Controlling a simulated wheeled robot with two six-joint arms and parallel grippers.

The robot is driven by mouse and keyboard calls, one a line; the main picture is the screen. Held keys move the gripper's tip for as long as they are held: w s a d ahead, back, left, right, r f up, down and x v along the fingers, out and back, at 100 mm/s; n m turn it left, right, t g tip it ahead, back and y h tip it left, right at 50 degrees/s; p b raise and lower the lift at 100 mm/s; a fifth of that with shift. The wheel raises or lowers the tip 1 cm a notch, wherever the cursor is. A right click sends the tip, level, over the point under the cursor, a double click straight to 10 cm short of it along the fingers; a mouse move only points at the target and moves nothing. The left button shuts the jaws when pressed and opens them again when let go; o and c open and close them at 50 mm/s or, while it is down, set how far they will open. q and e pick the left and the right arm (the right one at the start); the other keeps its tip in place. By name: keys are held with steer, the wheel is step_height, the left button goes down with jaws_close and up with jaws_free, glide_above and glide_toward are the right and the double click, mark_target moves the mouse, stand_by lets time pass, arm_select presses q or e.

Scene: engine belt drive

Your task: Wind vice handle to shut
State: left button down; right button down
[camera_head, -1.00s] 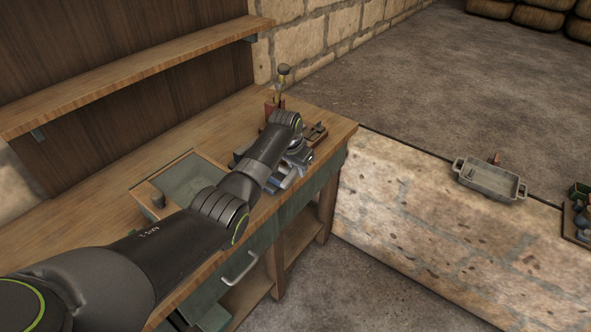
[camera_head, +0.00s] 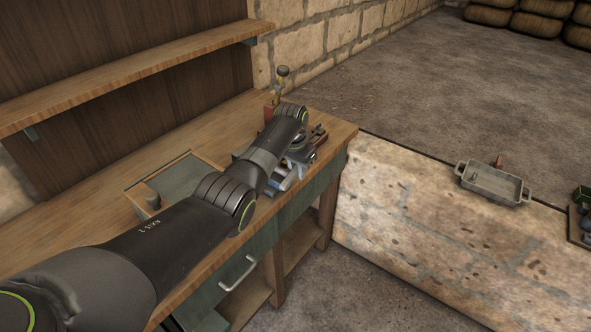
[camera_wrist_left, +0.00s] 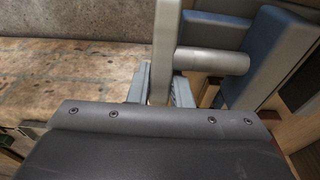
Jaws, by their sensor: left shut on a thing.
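The vice (camera_head: 297,157) stands on the workbench (camera_head: 335,130) near its front right corner, mostly hidden behind my left forearm in the head view. In the left wrist view its body is blue (camera_wrist_left: 285,45), with a grey round screw (camera_wrist_left: 212,61) sticking out to the left. The vice handle (camera_wrist_left: 164,45) is a flat grey bar that stands upright in that view at the end of the screw. My left gripper (camera_wrist_left: 160,90) is shut on the handle, one finger on each side of it. How far the jaws are apart is hidden. My right gripper is not in view.
A red holder with a yellow-handled tool (camera_head: 281,85) stands behind the vice. A recessed tray (camera_head: 165,190) lies left on the bench. A wooden shelf (camera_head: 130,78) hangs above. A grey metal tray (camera_head: 494,185) rests on the stone wall at right.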

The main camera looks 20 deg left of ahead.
arm_select(q)
steer(key=shift+s+d+f, duration=0.55)
steer(key=shift+d+f, duration=0.1)
steer(key=c, duration=1.7)
jaws_free()
steer(key=shift+c, duration=0.2)
steer(key=shift+o, duration=1.3)
steer(key=shift+d+r, duration=0.1)
steer(key=shift+d, duration=0.05)
steer(key=shift+o, duration=0.8)
steer(key=shift+s+d, duration=0.1)
steer(key=shift+d, duration=0.15)
steer(key=shift+a, duration=0.15)
steer(key=s+a+r+p, duration=0.1)
steer(key=s+r+p, duration=0.1)
steer(key=r+p, duration=0.6)
steer(key=s+a+r+p, duration=0.1)
steer(key=s+r+p, duration=0.1)
steer(key=r+p, duration=0.7)
steer(key=shift+s+a+r+p, duration=0.15)
steer(key=shift+s+r+p, duration=0.2)
steer(key=shift+r, duration=1.2)
